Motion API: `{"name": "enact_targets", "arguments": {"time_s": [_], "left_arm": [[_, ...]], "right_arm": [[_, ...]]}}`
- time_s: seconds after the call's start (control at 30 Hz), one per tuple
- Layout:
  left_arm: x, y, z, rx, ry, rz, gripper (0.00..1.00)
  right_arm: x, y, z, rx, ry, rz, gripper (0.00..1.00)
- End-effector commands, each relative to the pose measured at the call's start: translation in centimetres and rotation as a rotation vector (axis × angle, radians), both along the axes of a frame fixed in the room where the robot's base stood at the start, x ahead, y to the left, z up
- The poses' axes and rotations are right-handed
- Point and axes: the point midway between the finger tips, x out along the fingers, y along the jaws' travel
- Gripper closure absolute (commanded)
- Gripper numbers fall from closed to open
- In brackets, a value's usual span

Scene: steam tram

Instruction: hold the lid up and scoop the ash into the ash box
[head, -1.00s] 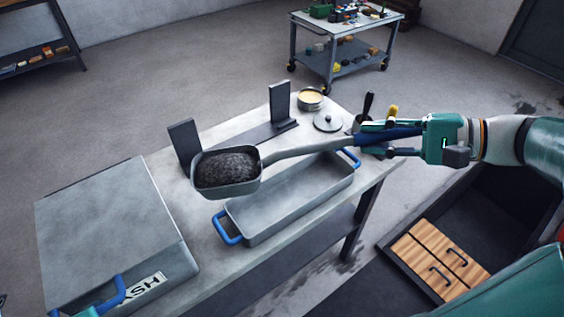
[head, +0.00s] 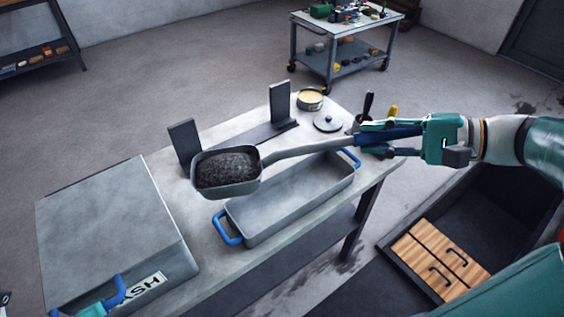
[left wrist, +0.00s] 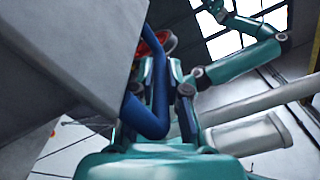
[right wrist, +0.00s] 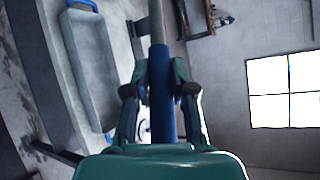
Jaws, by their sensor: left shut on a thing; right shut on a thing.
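The ash box (head: 178,272), a grey box with a label reading ASH, stands at the left end of the table. Its flat grey lid (head: 110,225) lies over the top; I cannot tell if there is a small gap. My left gripper (head: 92,311) is shut on the blue lid handle (head: 119,289), also seen in the left wrist view (left wrist: 150,112). My right gripper (head: 375,137) is shut on the blue handle of the scoop (head: 300,146). The scoop's pan holds a heap of dark ash (head: 227,169) and hangs level above the table, right of the box.
An empty grey tray (head: 290,205) with blue handles stands below the scoop. Behind it are two dark uprights (head: 280,104), a round tin (head: 310,99) and a small lid (head: 328,122).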

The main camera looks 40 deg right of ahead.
Motion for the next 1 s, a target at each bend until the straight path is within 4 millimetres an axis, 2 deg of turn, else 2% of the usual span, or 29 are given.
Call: {"name": "enact_targets", "arguments": {"time_s": [0.17, 0.37, 0.53, 0.67, 1.0], "left_arm": [[0.2, 0.0, 1.1, 0.001, 0.026, 0.002, 1.0], [0.6, 0.1, 4.1, 0.001, 0.112, 0.004, 1.0], [1.4, 0.0, 8.0, 0.001, 0.225, 0.004, 1.0], [2.6, 0.0, 11.5, 0.002, 0.243, 0.005, 1.0], [7.7, 0.0, 19.6, 0.007, 0.244, 0.003, 1.0]], "right_arm": [[0.0, 0.0, 0.2, 0.003, -0.003, 0.0, 1.0], [0.0, 0.0, 0.2, 0.003, -0.003, 0.0, 1.0], [0.0, 0.0, 0.2, 0.003, -0.003, 0.0, 1.0], [0.0, 0.0, 0.2, 0.003, -0.003, 0.0, 1.0], [0.0, 0.0, 0.1, 0.003, -0.003, 0.0, 1.0]]}}
